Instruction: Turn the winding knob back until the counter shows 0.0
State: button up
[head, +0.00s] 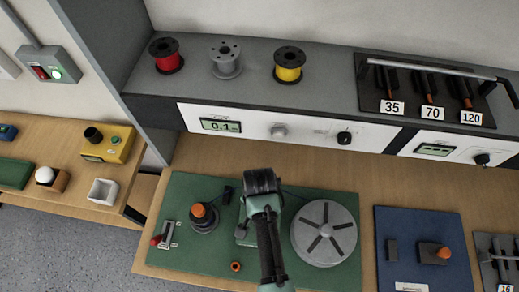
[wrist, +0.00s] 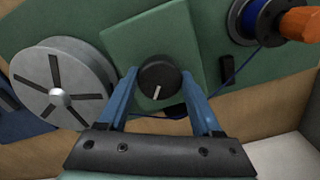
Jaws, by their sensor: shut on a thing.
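The winding knob (wrist: 159,78) is round and black with a white line, on a green box (wrist: 121,42) in the wrist view. Its line points down and slightly left. My gripper (wrist: 160,88) is shut on the knob, with one blue finger on each side. In the head view my gripper (head: 262,183) is above the green box (head: 243,228), and hides the knob. The counter (head: 221,126) on the white panel appears to read 0.1.
A grey slotted disc (head: 325,234) stands right of the green box, and an orange-topped spool (head: 204,217) left of it, on the green mat (head: 187,252). A blue wire (wrist: 238,63) runs from the spool towards the box. A blue mat (head: 415,222) lies at right.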

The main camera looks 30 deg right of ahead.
jog(key=n+p, duration=0.1)
jog(key=n, duration=0.2)
jog(key=shift+r+p, duration=0.15)
jog(key=shift+p, duration=0.2)
jog(key=shift+n+p, duration=0.5)
jog(key=shift+n, duration=1.4)
jog(key=shift+d, duration=0.1)
jog(key=o, duration=1.4)
jog(key=shift+c, duration=0.2)
notch_tip(320, 180, up, 13)
jog(key=b, duration=0.1)
jog(key=shift+b, duration=0.4)
